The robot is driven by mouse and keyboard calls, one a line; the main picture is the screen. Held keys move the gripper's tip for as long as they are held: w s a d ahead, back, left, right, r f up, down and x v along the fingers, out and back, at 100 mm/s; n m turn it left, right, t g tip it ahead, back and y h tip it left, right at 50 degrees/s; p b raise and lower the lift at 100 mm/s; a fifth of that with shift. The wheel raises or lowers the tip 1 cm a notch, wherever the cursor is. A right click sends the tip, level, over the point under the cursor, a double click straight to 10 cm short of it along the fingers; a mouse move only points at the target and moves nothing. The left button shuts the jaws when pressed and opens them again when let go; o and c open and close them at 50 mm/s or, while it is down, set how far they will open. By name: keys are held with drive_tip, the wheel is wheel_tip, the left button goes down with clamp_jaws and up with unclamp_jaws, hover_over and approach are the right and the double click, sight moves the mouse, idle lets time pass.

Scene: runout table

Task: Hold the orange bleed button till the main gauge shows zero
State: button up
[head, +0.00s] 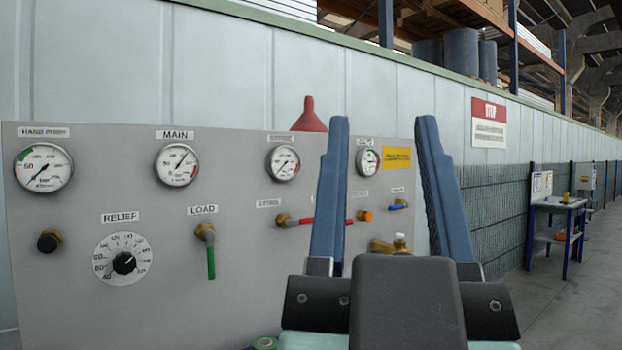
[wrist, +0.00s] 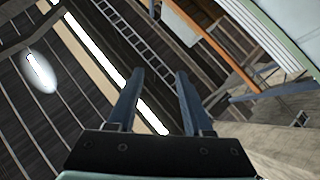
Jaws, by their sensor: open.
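The orange bleed button (head: 365,215) is a small knob on the right part of the grey panel, seen between my gripper's fingers in the head view. The main gauge (head: 177,165) is a round white dial under the MAIN label at upper left. Its thin needle lies on a slant, and I cannot read its value surely. My gripper (head: 382,125) is open and empty, fingers pointing up, in front of the panel's right side and apart from the button. In the wrist view my gripper (wrist: 158,75) has only roof and shelving beyond it; no button shows there.
The panel (head: 120,290) also carries a relief dial (head: 122,260), a green load lever (head: 211,262), a red lever (head: 305,221) and a blue lever (head: 398,205). A red funnel (head: 309,115) shows above it. A blue workbench (head: 557,215) stands far right, with open floor before it.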

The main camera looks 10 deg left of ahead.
drive_tip(key=shift+r, duration=0.15)
drive_tip(key=c, duration=0.4)
drive_tip(key=shift+r+p, duration=0.4)
drive_tip(key=shift+p, duration=0.15)
drive_tip(key=shift+c, duration=0.9)
wheel_tip(320, 180, up, 13)
drive_tip(key=p, duration=1.3)
drive_tip(key=shift+r, duration=0.2)
clamp_jaws()
drive_tip(key=shift+f, duration=0.15)
